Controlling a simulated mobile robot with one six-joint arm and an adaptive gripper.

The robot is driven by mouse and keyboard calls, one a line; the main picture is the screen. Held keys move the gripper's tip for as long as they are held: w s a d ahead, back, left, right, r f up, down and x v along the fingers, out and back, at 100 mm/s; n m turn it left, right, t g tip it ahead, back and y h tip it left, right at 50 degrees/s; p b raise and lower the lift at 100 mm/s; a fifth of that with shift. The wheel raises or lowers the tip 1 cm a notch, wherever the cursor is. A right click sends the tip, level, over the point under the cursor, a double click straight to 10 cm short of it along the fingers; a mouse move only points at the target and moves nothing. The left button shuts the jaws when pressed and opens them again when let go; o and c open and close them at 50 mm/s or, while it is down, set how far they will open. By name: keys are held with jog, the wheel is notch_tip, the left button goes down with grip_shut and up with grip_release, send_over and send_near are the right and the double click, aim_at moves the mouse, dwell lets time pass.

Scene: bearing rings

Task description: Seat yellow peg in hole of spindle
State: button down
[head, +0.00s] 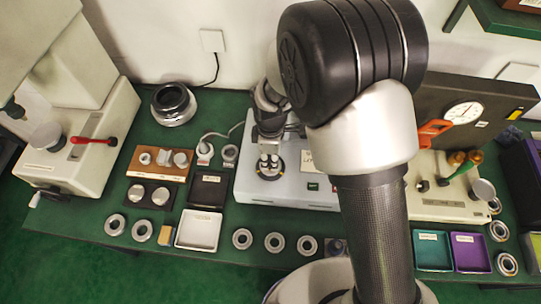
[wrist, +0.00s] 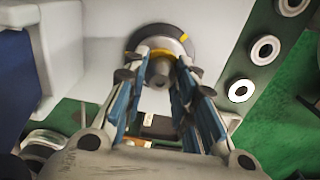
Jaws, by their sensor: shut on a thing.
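The spindle (wrist: 133,42) is a dark round disc with a yellow mark on its rim, on a pale machine. In the head view the spindle (head: 270,175) is on the pale grey box, left of my arm. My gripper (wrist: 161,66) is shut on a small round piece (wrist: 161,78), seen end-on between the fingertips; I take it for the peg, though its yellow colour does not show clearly. In the head view my gripper (head: 269,160) points down right over the spindle. The fingers hide the hole, and I cannot tell whether the peg is in it.
The pale machine (head: 290,195) stands mid-bench. Several bearing rings (head: 275,242) lie along the front edge. A white tray (head: 199,230) and a dark box (head: 207,190) are to the left. A gauge stand (head: 440,205) and teal (head: 432,251) and purple (head: 470,253) trays are to the right.

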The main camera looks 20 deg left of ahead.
jog(key=shift+f, duration=0.15)
jog(key=c, duration=1.2)
grip_release()
notch_tip(320, 180, up, 8)
jog(key=shift+f, duration=0.2)
